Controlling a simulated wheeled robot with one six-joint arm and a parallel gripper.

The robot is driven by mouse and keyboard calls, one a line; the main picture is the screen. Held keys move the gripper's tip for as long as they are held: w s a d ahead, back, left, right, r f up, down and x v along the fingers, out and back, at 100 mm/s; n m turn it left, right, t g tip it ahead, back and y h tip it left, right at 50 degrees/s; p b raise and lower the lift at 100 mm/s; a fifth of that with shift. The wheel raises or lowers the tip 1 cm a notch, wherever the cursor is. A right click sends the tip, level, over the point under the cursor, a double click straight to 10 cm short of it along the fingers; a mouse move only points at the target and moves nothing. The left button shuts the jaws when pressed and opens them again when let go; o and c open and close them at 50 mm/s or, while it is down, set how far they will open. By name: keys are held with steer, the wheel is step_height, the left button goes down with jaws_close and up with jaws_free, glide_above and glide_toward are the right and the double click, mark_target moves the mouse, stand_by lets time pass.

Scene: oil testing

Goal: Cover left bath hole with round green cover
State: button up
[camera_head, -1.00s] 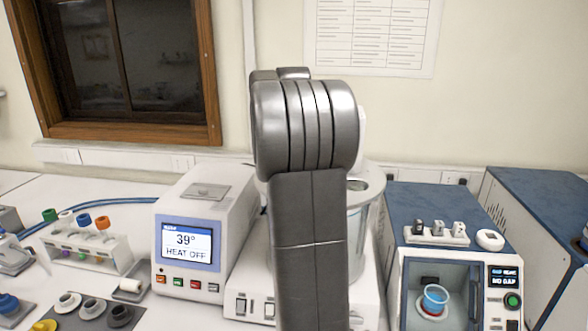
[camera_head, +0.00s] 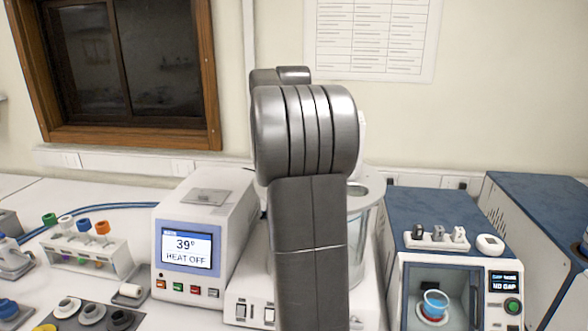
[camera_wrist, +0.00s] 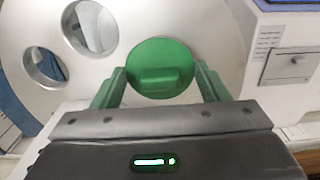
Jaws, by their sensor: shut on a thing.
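In the wrist view my gripper (camera_wrist: 160,78) is shut on the round green cover (camera_wrist: 160,54), with a green finger on each side of its block-shaped handle. The cover is over the pale bath lid (camera_wrist: 120,22); I cannot tell whether it touches the lid. Two open round holes, one upper (camera_wrist: 90,27) and one lower (camera_wrist: 46,66), show in the lid to the left of the cover. Any hole under the cover is hidden. In the head view my arm hides most of the glass bath (camera_head: 362,235), the cover and my gripper.
A heater unit reading 39° and HEAT OFF (camera_head: 187,246) stands left of the bath. A blue-topped tester (camera_head: 440,205) stands to the right. A rack of coloured-capped tubes (camera_head: 85,250) and a dark tray with several round covers (camera_head: 80,325) are at the left.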

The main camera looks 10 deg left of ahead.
steer(key=shift+f+b, duration=0.4)
steer(key=shift+f, duration=0.45)
steer(key=shift+r, duration=0.3)
steer(key=shift+r+p, duration=0.35)
steer(key=shift+r, duration=0.05)
steer(key=shift+r, duration=0.2)
steer(key=shift+f+b, duration=0.35)
steer(key=shift+f, duration=0.5)
stand_by(0.7)
steer(key=o, duration=0.7)
steer(key=shift+r, duration=0.15)
